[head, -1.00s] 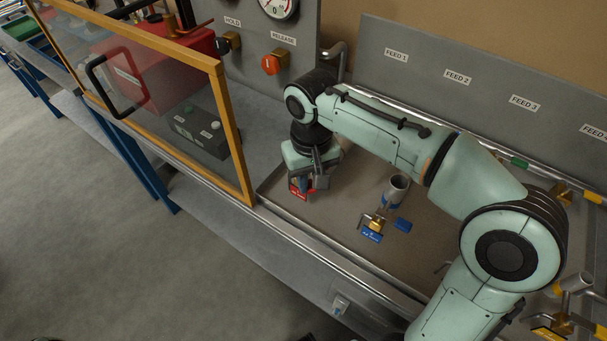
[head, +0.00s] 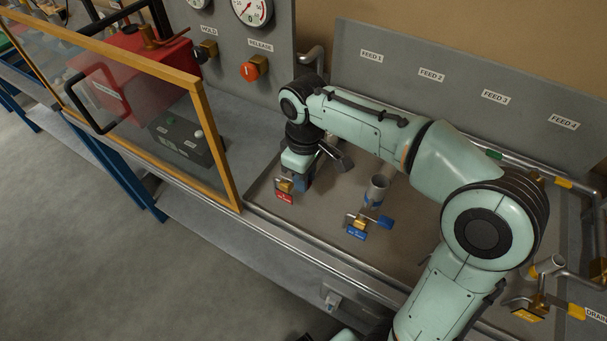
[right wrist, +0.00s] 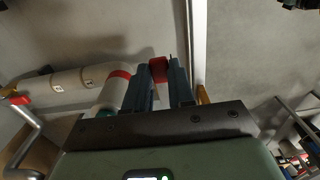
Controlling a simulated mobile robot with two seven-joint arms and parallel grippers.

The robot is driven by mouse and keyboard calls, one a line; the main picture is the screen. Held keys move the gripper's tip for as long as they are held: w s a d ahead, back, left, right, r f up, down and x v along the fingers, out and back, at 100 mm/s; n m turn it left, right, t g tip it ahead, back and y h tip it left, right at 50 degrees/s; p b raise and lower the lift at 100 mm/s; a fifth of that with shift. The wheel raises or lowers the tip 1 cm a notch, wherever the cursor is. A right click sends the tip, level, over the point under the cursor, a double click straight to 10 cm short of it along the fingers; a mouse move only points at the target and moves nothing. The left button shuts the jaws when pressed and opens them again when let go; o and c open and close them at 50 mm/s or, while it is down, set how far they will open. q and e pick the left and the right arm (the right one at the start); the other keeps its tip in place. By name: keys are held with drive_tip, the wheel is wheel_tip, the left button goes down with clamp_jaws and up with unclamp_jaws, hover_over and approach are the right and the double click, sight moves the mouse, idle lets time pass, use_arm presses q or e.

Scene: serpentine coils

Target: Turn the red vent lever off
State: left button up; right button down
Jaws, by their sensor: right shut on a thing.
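The red vent lever (right wrist: 158,70) shows in the right wrist view as a small red block between my gripper's two blue-grey fingers. My right gripper (right wrist: 158,86) is shut on it. In the head view my right gripper (head: 299,182) points down at the brass valve (head: 285,185) with a red tag (head: 284,197), near the tray's left end. There the gripper hides most of the lever, so its exact angle cannot be told. My left gripper is not in view.
A blue-tagged valve (head: 356,233) with a blue lever (head: 385,222) and an upright pipe stub (head: 376,187) stand to the right. A yellow-framed clear panel (head: 215,135) is close on the left.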

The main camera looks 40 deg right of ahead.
idle(0.4)
drive_tip(key=c, duration=1)
unclamp_jaws()
drive_tip(key=shift+o, duration=0.2)
use_arm(q)
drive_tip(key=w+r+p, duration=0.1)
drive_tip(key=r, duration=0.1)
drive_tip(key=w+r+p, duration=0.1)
drive_tip(key=p, duration=0.1)
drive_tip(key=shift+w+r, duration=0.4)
use_arm(e)
wheel_tip(320, 180, up, 14)
drive_tip(key=shift+f, duration=0.25)
